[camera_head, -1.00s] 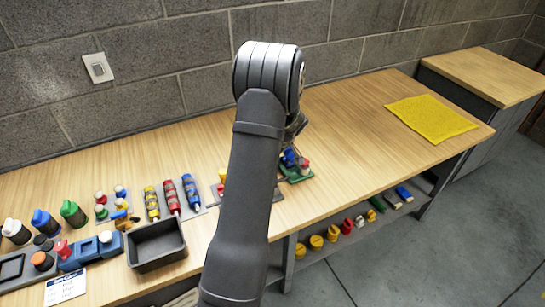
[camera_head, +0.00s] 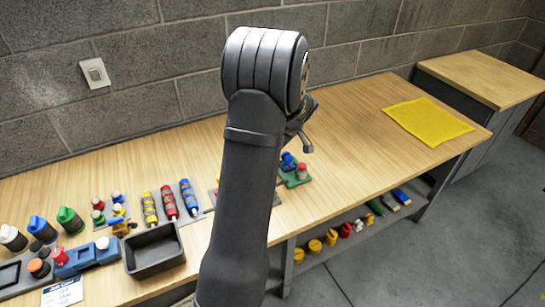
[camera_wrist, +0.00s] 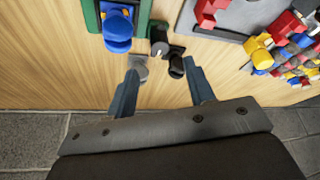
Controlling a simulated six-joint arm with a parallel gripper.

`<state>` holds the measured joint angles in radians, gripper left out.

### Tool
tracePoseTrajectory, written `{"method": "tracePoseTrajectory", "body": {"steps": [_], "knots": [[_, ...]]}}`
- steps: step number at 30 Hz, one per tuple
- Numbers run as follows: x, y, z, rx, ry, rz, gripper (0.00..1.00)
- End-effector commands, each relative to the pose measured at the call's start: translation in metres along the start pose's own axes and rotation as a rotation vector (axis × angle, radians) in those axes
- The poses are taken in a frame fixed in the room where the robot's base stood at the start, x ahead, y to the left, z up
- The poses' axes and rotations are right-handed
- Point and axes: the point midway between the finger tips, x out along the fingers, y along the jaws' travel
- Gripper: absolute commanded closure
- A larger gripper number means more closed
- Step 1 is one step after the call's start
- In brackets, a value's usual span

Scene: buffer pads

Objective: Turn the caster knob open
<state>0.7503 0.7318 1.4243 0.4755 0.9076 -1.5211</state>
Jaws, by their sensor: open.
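In the wrist view, a small black and grey fitting lies on the wood beyond my gripper (camera_wrist: 160,76). It has a black upright part (camera_wrist: 158,43), a black lobe (camera_wrist: 176,65) and a grey rounded piece (camera_wrist: 140,67). It may be the caster with its knob, but I cannot tell for sure. My gripper is open, with its two blue-grey fingers apart and nothing visibly held. The grey piece shows near the left fingertip; whether they touch is unclear. In the head view my arm hides the fitting, and only part of the gripper shows.
A green pad (camera_wrist: 91,14) with a blue piece (camera_wrist: 117,28) is at the upper left in the wrist view. A grey pad (camera_wrist: 225,27) with red parts and crowded coloured parts lie right. In the head view, a black bin (camera_head: 128,263) stands left; the right worktop is mostly clear.

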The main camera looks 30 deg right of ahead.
Motion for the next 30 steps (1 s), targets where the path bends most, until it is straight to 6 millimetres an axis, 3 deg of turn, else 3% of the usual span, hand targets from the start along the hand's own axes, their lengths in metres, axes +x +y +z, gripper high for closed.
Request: {"method": "tracePoseTrajectory", "body": {"steps": [6, 12, 24, 30], "knots": [[-0.05, 0.001, 0.0, 0.001, 0.001, 0.002, 0.51], [-0.075, 0.0, 0.001, 0.001, -0.001, 0.0, 0.51], [-0.081, 0.0, 0.0, 0.0, -0.001, -0.001, 0.51], [-0.072, 0.0, 0.001, 0.001, -0.001, -0.004, 0.51]]}}
